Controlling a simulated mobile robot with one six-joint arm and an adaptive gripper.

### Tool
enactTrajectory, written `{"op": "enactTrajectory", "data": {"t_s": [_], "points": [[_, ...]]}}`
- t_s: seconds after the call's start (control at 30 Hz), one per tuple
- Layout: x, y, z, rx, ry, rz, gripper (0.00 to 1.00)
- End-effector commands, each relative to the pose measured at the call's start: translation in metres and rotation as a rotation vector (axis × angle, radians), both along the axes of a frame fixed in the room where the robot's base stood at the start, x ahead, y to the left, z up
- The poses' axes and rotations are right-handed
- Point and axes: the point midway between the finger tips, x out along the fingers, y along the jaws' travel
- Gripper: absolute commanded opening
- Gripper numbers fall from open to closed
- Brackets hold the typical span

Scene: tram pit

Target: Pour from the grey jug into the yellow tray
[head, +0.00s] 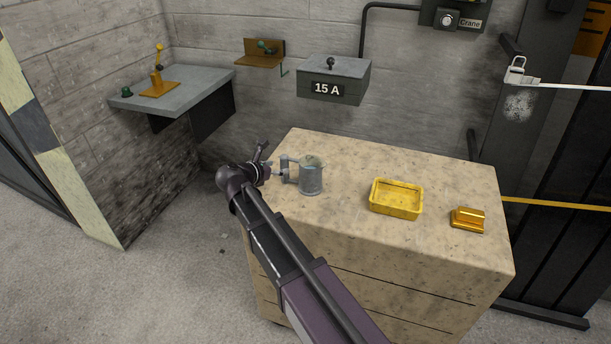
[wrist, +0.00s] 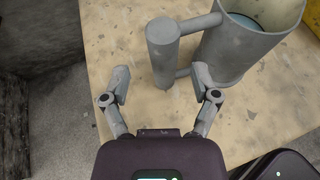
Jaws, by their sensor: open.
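The grey jug (head: 311,176) stands upright on the near left part of the cabinet top, its handle toward my gripper. In the wrist view the jug (wrist: 242,50) is at the upper right, with its handle (wrist: 163,55) just ahead of my gripper. My gripper (head: 278,172) is open and empty beside the handle. In the wrist view my open fingers (wrist: 161,82) point at the handle, and the right fingertip is close to the jug's wall; I cannot tell whether they touch. The yellow tray (head: 396,199) lies right of the jug and looks empty.
The cabinet top (head: 350,152) is clear between jug and tray. A small yellow-orange block (head: 467,219) lies right of the tray. A grey box marked 15 A (head: 334,80) is on the wall behind. A wall shelf (head: 172,90) holds an orange lever at the left.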

Motion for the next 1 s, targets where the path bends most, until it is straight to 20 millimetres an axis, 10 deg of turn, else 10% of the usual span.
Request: {"op": "enactTrajectory", "data": {"t_s": [1.0], "points": [[0.030,-0.027,-0.020,0.000,0.000,-0.002,0.78]]}}
